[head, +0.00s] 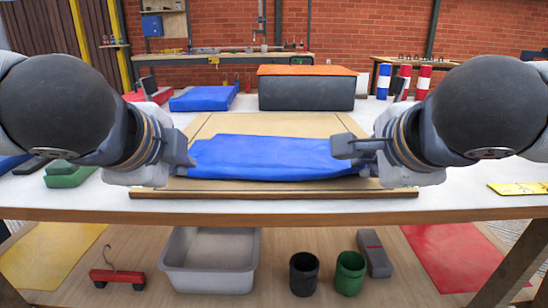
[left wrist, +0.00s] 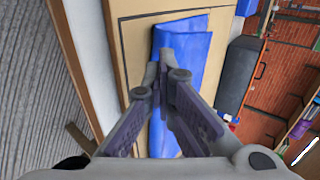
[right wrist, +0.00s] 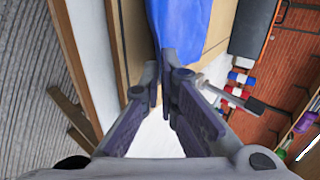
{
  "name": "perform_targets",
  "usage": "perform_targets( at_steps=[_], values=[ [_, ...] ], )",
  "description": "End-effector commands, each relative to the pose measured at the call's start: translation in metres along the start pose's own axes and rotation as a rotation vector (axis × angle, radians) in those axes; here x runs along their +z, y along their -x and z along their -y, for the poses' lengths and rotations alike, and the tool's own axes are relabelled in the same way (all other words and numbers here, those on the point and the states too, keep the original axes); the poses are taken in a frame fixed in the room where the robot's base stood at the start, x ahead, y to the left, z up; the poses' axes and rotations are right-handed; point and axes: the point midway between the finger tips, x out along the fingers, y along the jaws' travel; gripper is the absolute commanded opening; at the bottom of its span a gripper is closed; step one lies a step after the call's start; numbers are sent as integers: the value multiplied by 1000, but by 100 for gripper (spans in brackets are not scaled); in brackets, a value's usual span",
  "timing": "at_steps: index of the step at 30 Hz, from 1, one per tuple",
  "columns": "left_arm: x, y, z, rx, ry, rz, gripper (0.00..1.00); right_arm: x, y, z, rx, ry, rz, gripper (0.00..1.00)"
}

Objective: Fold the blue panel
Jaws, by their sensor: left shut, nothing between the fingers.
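The blue panel (head: 262,158) lies crosswise on a tan board on the table, with soft creases and a layer doubled over. The doubled layer shows in the left wrist view (left wrist: 188,45). My left gripper (head: 190,152) is at the panel's left end; its fingers are shut with nothing between them, the tips close over the blue cloth in the left wrist view (left wrist: 161,68). My right gripper (head: 355,148) is at the panel's right end. In the right wrist view its fingertips (right wrist: 160,68) are nearly together at the end of the blue panel (right wrist: 180,25), which runs between them.
The tan board (head: 270,124) shows bare behind the panel. A dark box with an orange lid (head: 306,92), a folded blue piece (head: 203,98) and striped cylinders (head: 404,80) stand further back. A green block (head: 68,175) is left, a yellow strip (head: 518,188) right.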

Motion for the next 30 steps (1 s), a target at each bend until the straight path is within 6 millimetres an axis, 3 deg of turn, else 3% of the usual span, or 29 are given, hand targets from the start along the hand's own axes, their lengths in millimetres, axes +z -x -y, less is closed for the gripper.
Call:
perform_targets(
  at_steps=[11, 12, 16, 17, 26, 30],
  values=[
    [0, -2, -4, -26, -1, -1, 0, -1, -2, -2, -28, -2, -3, 0],
    [0, -2, -4, -25, -1, -1, 3, -1, -2, -2, -28, -2, -3, 7],
    [0, -2, -4, -25, -1, 0, 32, -1, -2, -3, -27, -2, -3, 37],
    [0, -2, -4, -24, -1, 0, 37, -1, -2, -3, -27, -2, -3, 37],
    [0, -2, -4, -24, -1, 0, 37, -1, -2, -3, -26, -1, -3, 37],
    [0, 14, 6, -26, 3, -3, 37, -1, 15, 8, -32, -2, -4, 37]
  ],
)
